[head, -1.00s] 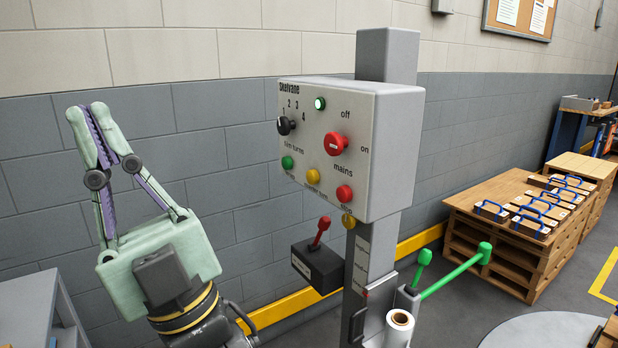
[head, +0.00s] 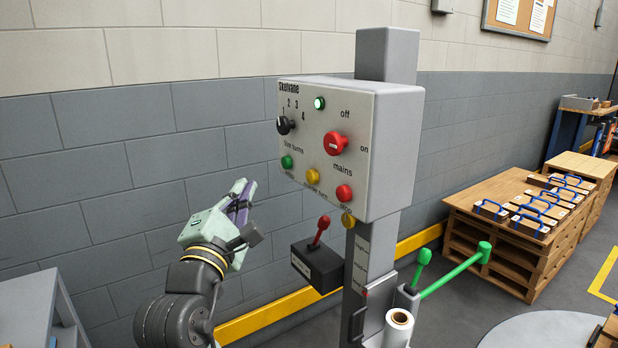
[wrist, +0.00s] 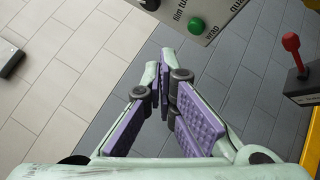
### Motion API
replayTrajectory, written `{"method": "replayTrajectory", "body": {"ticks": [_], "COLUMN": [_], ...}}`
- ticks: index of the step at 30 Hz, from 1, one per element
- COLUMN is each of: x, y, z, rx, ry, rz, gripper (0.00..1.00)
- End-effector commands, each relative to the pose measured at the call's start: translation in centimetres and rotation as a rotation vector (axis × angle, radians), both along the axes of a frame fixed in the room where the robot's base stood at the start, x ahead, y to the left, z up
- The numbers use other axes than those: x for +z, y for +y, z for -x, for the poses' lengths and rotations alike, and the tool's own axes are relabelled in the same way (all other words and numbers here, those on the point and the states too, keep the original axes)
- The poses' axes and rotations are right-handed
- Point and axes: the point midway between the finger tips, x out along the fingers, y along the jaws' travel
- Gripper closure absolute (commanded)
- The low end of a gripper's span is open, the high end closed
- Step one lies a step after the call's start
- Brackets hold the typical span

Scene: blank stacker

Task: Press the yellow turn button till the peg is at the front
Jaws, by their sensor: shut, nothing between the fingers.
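The yellow turn button (head: 312,176) is on the lower row of the grey control panel (head: 384,150), between a green button (head: 287,162) and a red button (head: 344,193). My gripper (head: 243,187) is shut and empty. In the head view it is left of the panel and below the green button, tips toward the panel, apart from it. In the wrist view the shut fingertips (wrist: 161,56) are in front of the wall, and the green button (wrist: 197,26) is beyond them to the upper right. I cannot make out the peg in either view.
A black selector knob (head: 285,125), a lit green lamp (head: 319,103) and a red mains switch (head: 335,143) are on the panel. A black box with a red lever (head: 318,262) sticks out below it. A green bar (head: 450,273) extends right.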

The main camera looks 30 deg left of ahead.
Motion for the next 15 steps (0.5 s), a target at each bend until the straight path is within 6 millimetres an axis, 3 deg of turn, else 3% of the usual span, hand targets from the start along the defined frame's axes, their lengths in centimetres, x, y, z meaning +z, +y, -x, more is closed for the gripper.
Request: {"method": "replayTrajectory", "body": {"ticks": [5,15], "x": [-1.10,-1.15], "y": [-0.43,-0.51], "z": [-0.57,-0.68], "rx": [-0.066,-0.069], "ry": [0.009,0.009], "rz": [0.095,0.098], "gripper": [1.00,1.00]}}
